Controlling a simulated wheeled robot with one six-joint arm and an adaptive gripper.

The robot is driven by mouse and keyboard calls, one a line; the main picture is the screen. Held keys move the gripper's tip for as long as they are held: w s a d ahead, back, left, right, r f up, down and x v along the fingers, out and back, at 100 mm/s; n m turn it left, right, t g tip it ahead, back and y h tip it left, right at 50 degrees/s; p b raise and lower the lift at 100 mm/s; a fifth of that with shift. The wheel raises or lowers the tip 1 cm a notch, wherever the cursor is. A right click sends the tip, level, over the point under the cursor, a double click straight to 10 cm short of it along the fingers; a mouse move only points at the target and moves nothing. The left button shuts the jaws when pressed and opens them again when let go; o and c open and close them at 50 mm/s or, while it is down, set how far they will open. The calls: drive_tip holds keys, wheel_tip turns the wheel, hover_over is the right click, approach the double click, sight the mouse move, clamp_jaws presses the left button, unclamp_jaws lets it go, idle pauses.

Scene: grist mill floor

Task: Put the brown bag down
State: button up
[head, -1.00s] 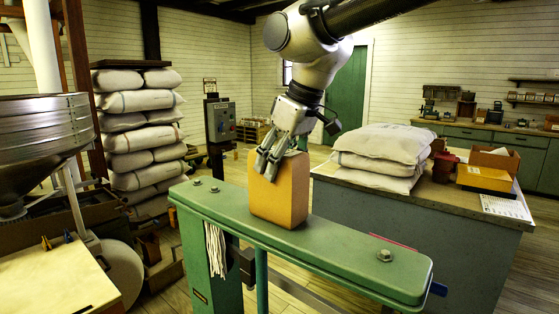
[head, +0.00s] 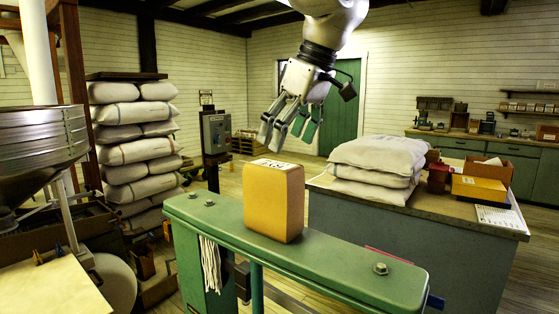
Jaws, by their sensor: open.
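The brown bag (head: 274,205) stands upright on the flat top of the green beam (head: 345,268), near its middle. It is a boxy tan-orange packet with a white printed label on its top. My gripper (head: 285,133) is open and empty. It hangs above the bag and clear of it, with its fingers pointing down. Nothing hides the bag's front or top.
Stacked white sacks (head: 137,140) stand at the left behind the beam, near a metal hopper (head: 40,140). At the right, a counter (head: 440,210) holds more sacks (head: 378,155) and a yellow box (head: 478,188). Bolts and hanging white strings (head: 210,262) are on the beam.

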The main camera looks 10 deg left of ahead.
drive_tip(key=shift+v, duration=1.55)
drive_tip(key=d+f+m+t+h, duration=0.1)
drive_tip(key=d+f+m, duration=0.2)
drive_tip(key=d, duration=0.8)
drive_tip(key=d+f+m, duration=0.2)
drive_tip(key=d+f, duration=0.1)
drive_tip(key=d, duration=0.7)
drive_tip(key=s+d+f+m+h, duration=0.1)
drive_tip(key=s+d+f+m, duration=0.2)
drive_tip(key=s+d+f, duration=0.3)
drive_tip(key=s+d+f+m+t+h, duration=0.1)
drive_tip(key=s+d+f+m, duration=0.3)
drive_tip(key=d, duration=0.9)
wheel_tip(320, 180, down, 3)
drive_tip(key=s+h, duration=0.1)
drive_tip(key=s, duration=0.2)
drive_tip(key=shift+d+f, duration=0.15)
drive_tip(key=shift+f, duration=0.05)
drive_tip(key=shift+w, duration=0.1)
